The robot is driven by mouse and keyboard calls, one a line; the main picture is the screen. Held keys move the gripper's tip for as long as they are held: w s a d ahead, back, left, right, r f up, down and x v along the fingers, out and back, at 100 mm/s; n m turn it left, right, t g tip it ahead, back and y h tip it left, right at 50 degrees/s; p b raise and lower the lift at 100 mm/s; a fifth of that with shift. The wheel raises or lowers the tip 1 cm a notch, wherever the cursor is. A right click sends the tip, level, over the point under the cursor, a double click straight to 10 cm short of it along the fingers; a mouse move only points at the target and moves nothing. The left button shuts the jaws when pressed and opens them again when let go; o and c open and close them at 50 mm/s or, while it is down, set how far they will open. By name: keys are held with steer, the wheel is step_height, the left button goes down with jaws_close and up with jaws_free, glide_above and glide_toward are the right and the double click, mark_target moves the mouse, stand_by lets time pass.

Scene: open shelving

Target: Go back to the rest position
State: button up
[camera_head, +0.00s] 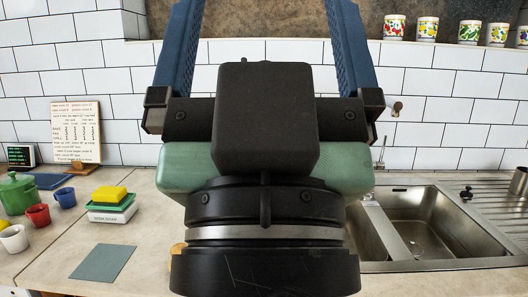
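My gripper (265,22) is large in the middle of the head view, seen from its back and pointing up. Its two blue fingers stand wide apart, and their tips reach the top edge of the view. Only the wall and a brown stone-like panel show between the fingers, so nothing is seen held. A pale green rounded part (184,168) shows on both sides of the wrist; I cannot tell whether it is mine. My arm hides the middle of the counter.
At left on the counter (150,240) are a green pot (18,194), several cups, a white scale (112,212) bearing a yellow block (110,194), and a grey mat (104,263). A recipe board (76,132) stands behind. At right is a sink (430,225); several mugs (428,29) sit above.

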step_height(320, 180, up, 17)
steer(key=p, duration=1.4)
steer(key=shift+f, duration=0.15)
